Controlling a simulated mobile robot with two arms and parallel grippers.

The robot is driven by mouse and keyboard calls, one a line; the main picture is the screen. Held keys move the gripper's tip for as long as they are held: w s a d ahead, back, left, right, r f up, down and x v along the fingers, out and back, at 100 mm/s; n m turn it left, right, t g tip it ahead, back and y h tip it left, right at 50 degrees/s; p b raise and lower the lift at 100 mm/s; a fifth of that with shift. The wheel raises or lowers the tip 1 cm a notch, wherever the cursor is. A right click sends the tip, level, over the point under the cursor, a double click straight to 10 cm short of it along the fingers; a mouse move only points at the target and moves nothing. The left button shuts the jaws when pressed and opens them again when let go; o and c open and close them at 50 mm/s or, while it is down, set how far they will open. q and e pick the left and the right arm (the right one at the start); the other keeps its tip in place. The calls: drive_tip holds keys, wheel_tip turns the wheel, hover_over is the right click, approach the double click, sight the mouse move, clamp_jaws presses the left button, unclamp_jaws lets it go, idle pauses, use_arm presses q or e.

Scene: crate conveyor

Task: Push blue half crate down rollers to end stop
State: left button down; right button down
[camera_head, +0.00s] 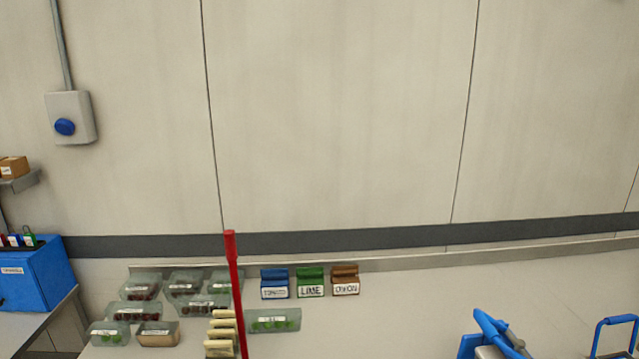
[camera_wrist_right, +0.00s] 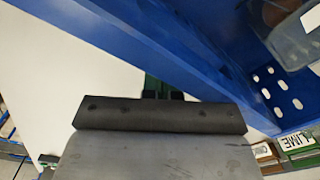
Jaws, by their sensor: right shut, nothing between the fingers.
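A blue slotted crate wall (camera_wrist_right: 215,60) fills the upper right of the right wrist view and runs diagonally across it. It looks like the blue half crate, but only part of it shows. My right gripper (camera_wrist_right: 163,95) is shut and empty, close to the crate's lower edge; I cannot tell if they touch. The head view faces the wall and tabletop, so the rollers and end stop are not visible there. My left gripper is not in view.
Several clear punnets (camera_head: 141,288) stand on the pale table (camera_head: 420,300) beside blue, green (camera_head: 310,282) and brown label holders. A red pole (camera_head: 235,290) rises before them. A blue box (camera_head: 35,280) is at left. Blue-handled items (camera_head: 495,330) show at lower right.

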drive_tip(key=p, duration=0.1)
drive_tip(key=r+p, duration=0.1)
drive_tip(key=shift+d+r+p, duration=0.2)
drive_tip(key=shift+d+p, duration=0.1)
drive_tip(key=shift+p, duration=0.05)
drive_tip(key=shift+w+d+r, duration=0.1)
drive_tip(key=shift+r, duration=0.1)
wheel_tip(320, 180, up, 10)
drive_tip(key=d, duration=0.2)
drive_tip(key=shift+d+f, duration=0.2)
drive_tip(key=shift+f, duration=0.05)
idle(2.5)
